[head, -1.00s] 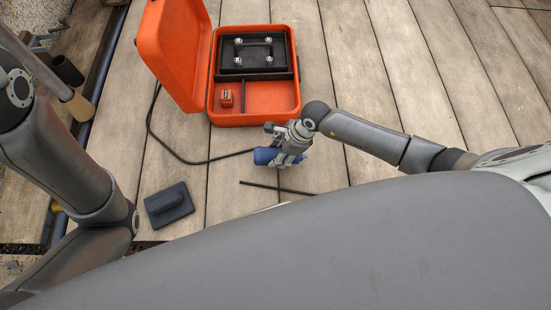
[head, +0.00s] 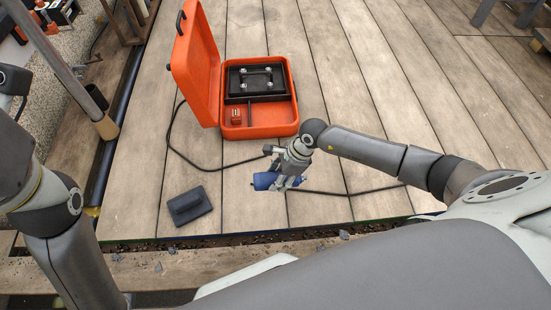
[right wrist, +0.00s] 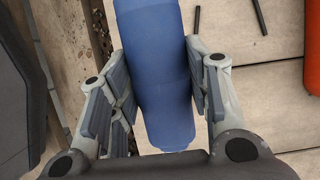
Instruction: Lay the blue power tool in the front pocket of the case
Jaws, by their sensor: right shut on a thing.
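The blue power tool (head: 264,181) is in my right gripper (head: 284,180), above the deck and in front of the case. In the right wrist view the tool's blue body (right wrist: 160,75) lies between the two fingers (right wrist: 160,95). The orange case (head: 262,131) stands open, its lid (head: 196,65) raised on the left. Its front pocket (head: 272,114) is empty, with a bare orange floor. My left arm shows at the left edge, but its gripper is out of view.
A black tray (head: 232,87) with bright round fittings fills the back of the case. A black pad (head: 190,206) lies left of the tool. A dark cable (head: 185,152) crosses the deck, whose front edge is near.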

